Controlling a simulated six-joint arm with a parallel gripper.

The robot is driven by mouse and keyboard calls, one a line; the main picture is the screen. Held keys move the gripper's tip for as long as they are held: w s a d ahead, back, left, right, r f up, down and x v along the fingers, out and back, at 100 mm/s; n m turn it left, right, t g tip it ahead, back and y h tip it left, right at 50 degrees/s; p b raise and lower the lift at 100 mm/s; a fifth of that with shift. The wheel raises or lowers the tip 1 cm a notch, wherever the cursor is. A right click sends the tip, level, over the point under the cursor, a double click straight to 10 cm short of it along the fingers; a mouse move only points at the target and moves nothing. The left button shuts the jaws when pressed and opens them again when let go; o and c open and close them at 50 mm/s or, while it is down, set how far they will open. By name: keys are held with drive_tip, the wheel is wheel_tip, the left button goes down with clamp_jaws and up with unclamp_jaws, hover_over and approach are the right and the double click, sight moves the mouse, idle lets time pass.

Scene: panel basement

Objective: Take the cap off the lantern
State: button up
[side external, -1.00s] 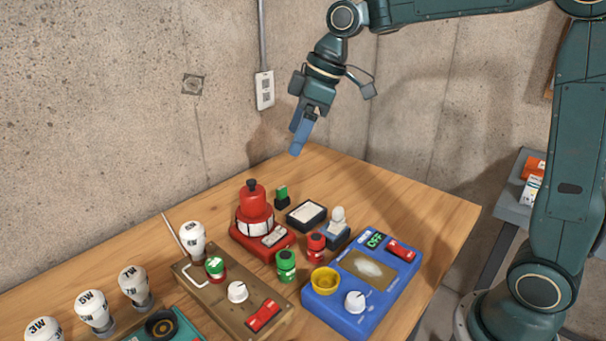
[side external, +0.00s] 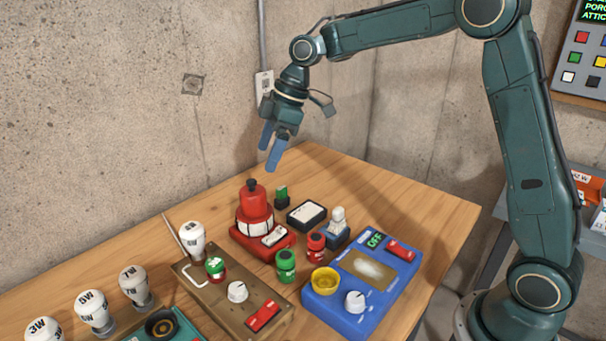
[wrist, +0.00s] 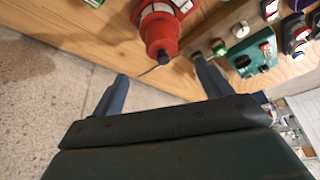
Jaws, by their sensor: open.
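The lantern (side external: 256,228) is red with a white band, on a red base with a label, and stands on the wooden table. Its red cap (side external: 253,200) has a dark knob on top and sits on the lantern. My gripper (side external: 269,160) is open and empty, above and slightly behind the lantern, clear of the cap. In the wrist view the lantern's red cap (wrist: 160,35) shows ahead of and between the two blue fingers (wrist: 160,80), with the dark knob pointing toward me. The fingers do not touch it.
Right of the lantern stand red and green jars (side external: 286,262), a dark box (side external: 306,214) and a blue panel (side external: 345,312) with a yellow cup. A wooden panel (side external: 205,290) and several white bulbs (side external: 95,308) are at the left. The concrete wall (side external: 130,120) is close behind.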

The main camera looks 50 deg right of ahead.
sight(255, 188)
drive_tip(key=x, duration=0.6)
drive_tip(key=shift+w+a+f, duration=0.1)
drive_tip(key=shift+a+f, duration=0.05)
drive_tip(key=shift+f, duration=0.15)
drive_tip(key=shift+x, duration=2.6)
drive_tip(key=shift+a, duration=0.1)
drive_tip(key=c, duration=1)
